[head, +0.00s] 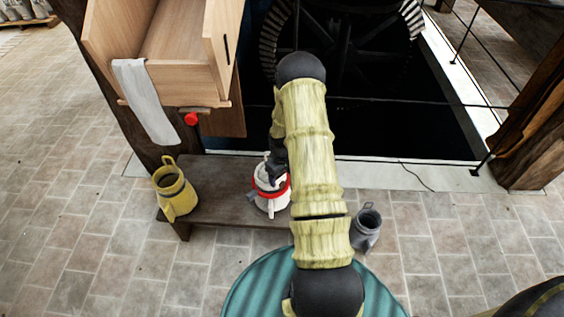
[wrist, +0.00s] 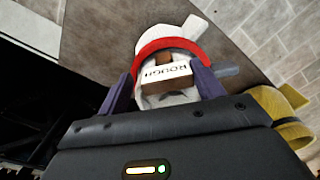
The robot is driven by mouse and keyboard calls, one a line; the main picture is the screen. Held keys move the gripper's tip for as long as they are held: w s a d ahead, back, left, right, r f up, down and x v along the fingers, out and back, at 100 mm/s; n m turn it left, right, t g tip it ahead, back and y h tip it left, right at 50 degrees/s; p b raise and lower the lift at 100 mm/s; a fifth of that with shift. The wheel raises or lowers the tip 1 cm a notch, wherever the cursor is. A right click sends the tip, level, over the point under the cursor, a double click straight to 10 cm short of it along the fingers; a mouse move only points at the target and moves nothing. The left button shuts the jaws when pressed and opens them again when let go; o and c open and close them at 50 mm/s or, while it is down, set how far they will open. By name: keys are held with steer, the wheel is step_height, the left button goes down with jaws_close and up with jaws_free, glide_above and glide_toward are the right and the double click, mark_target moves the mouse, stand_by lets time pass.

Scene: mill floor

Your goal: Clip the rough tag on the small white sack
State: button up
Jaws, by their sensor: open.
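The small white sack (head: 268,204) with a red band stands on a dark bench, partly hidden by my arm. In the wrist view the white sack (wrist: 176,34) fills the space ahead of my fingers. The rough tag (wrist: 166,72), a brown clip with a white face lettered ROUGH upside down, sits against the sack by its red band. My gripper (wrist: 163,88) is open, with one purple finger on each side of the tag. In the head view my gripper (head: 274,170) is at the sack's top. I cannot tell how firmly the tag grips.
A yellow container (head: 175,192) stands on the bench (head: 218,182) to the left, and a grey one (head: 366,228) on the floor to the right. A wooden chute (head: 178,45) with a hanging grey cloth (head: 145,100) is above. A dark wheel pit lies behind.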

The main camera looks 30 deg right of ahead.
step_height(320, 180, up, 17)
steer(key=p, duration=0.3)
steer(key=shift+s+r+p, duration=0.15)
steer(key=shift+r+p, duration=0.05)
steer(key=shift+p, duration=0.15)
stand_by(0.7)
steer(key=shift+a, duration=0.1)
steer(key=s+a+r+m+t, duration=0.2)
steer(key=s+a+r+m, duration=0.1)
steer(key=s+a+r, duration=1.4)
step_height(320, 180, up, 21)
steer(key=w+p, duration=0.1)
steer(key=p, duration=2.1)
steer(key=shift+w+a+f, duration=0.2)
steer(key=shift+w+a, duration=0.15)
steer(key=shift+a, duration=0.1)
